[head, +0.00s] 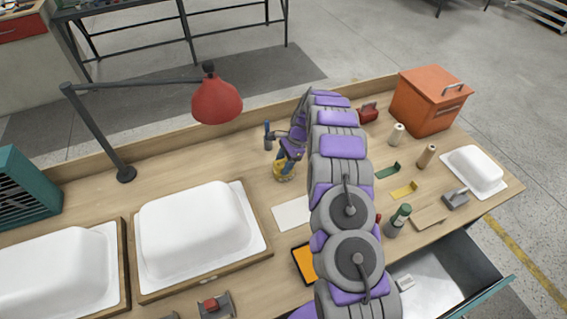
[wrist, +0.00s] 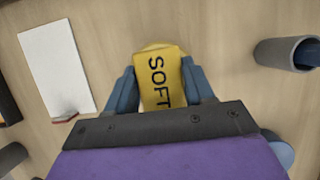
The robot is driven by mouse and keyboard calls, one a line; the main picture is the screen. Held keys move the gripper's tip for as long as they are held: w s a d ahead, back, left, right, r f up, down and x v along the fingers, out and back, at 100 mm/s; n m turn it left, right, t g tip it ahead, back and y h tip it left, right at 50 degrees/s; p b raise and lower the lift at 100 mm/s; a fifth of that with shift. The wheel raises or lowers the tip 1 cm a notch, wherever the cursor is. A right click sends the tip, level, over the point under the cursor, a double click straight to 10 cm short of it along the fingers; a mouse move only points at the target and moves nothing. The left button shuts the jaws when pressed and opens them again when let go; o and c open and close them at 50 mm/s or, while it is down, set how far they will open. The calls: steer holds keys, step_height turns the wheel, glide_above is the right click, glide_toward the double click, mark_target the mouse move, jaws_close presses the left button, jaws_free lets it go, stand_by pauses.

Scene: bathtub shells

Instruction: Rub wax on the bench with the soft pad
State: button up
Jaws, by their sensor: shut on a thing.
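The soft pad (wrist: 156,78) is yellow and marked "SOFT". It sits between the blue fingers of my gripper (wrist: 162,88) in the wrist view, and the fingers are shut on it. In the head view my gripper (head: 289,158) points down at the bench (head: 165,175), with the yellow pad (head: 284,172) at or just above the wooden top; I cannot tell whether it touches. No wax can be made out for certain.
White tub shells (head: 197,228) stand on the left. A red lamp (head: 217,100) overhangs the back. A white sheet (head: 293,213) lies near the pad. An orange box (head: 430,100), bottles and small tools crowd the right. A drawer (head: 440,280) hangs open in front.

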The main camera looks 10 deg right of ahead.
mark_target(283, 163)
steer(key=shift+r+p, duration=1.95)
steer(key=shift+r, duration=1.5)
